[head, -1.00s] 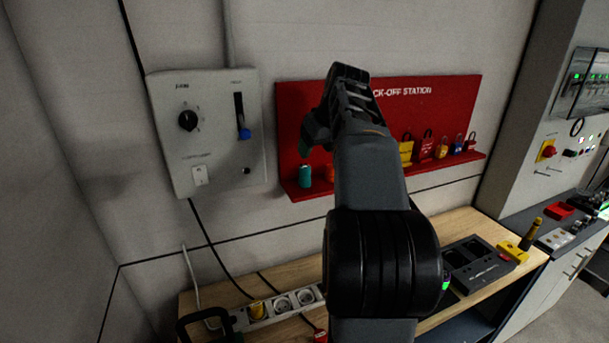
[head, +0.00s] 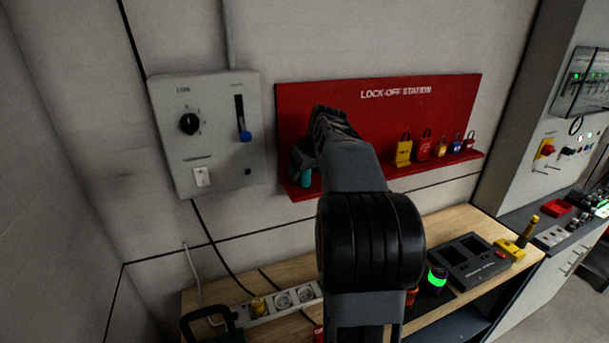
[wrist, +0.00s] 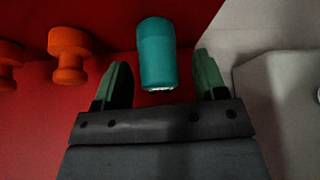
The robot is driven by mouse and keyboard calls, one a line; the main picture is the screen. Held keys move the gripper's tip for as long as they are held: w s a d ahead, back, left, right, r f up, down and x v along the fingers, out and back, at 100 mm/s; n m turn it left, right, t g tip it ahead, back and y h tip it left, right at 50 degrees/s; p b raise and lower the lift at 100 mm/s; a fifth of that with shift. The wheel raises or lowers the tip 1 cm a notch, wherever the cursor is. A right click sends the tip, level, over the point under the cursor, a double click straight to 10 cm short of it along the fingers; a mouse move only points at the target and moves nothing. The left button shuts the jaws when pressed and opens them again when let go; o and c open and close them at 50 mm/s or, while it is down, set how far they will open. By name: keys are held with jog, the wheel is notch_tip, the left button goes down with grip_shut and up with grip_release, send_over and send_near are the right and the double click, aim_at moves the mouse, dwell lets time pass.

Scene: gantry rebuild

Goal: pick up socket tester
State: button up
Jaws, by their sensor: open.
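A teal cylinder (head: 307,179) stands at the left end of the red lock-off station shelf, partly hidden by my gripper (head: 303,165). In the wrist view the teal cylinder (wrist: 157,45) lies between the two green-tipped fingers of my gripper (wrist: 162,70). The fingers are apart, with a visible gap on each side of the cylinder. No label shows, so I cannot tell whether this cylinder is the socket tester.
Orange spool-shaped pieces (wrist: 69,56) stand beside the cylinder in the wrist view. A grey switch box (head: 211,145) is on the wall to the left. The bench below holds a dark charger-like unit (head: 472,262).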

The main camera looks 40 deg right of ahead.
jog(key=c, duration=1)
